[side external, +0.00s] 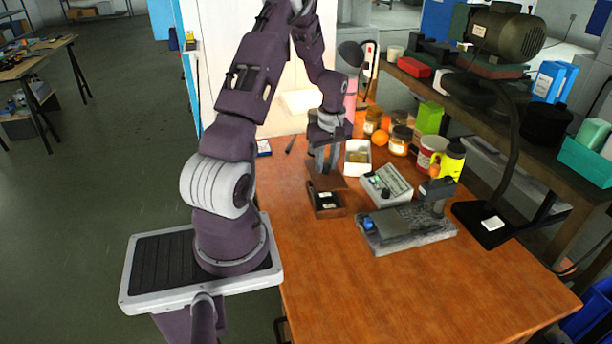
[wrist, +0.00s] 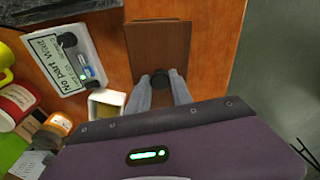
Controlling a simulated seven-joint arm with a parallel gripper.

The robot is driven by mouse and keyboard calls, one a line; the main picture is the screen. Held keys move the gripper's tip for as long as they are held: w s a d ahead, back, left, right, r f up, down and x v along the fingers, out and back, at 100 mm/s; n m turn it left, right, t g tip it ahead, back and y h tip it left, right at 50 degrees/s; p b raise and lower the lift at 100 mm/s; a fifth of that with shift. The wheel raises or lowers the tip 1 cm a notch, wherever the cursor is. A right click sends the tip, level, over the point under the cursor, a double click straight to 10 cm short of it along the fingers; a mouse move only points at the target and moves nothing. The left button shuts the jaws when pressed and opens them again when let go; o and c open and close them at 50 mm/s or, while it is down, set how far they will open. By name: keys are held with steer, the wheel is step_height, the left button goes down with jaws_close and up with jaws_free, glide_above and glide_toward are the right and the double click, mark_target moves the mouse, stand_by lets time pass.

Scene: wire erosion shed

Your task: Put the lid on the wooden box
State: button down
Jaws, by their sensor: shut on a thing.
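The wooden box (side external: 326,212) stands on the orange-brown table, with its open top partly showing and a small dark and white item inside. The brown lid (side external: 330,182) is above the box, apart from its near part and covering the view of its far part. My gripper (side external: 327,168) is shut on the lid's knob. In the wrist view the lid (wrist: 158,48) is a brown rectangle, and its dark knob (wrist: 160,78) sits between the fingertips of my gripper (wrist: 160,88). The box is hidden under the lid there.
A white open container (side external: 358,168) stands just behind the lid. A grey control box (side external: 388,184) and a metal stand with a grey base (side external: 405,230) are to the right. Jars (side external: 400,142) and a yellow container (side external: 452,160) stand farther back. The front table is clear.

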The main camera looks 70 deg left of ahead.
mark_target(327, 174)
steer(key=shift+w+f, duration=0.15)
steer(key=shift+f, duration=3.05)
steer(key=shift+f, duration=0.15)
steer(key=c, duration=0.6)
jaws_free()
steer(key=shift+r, duration=3.55)
jaws_close()
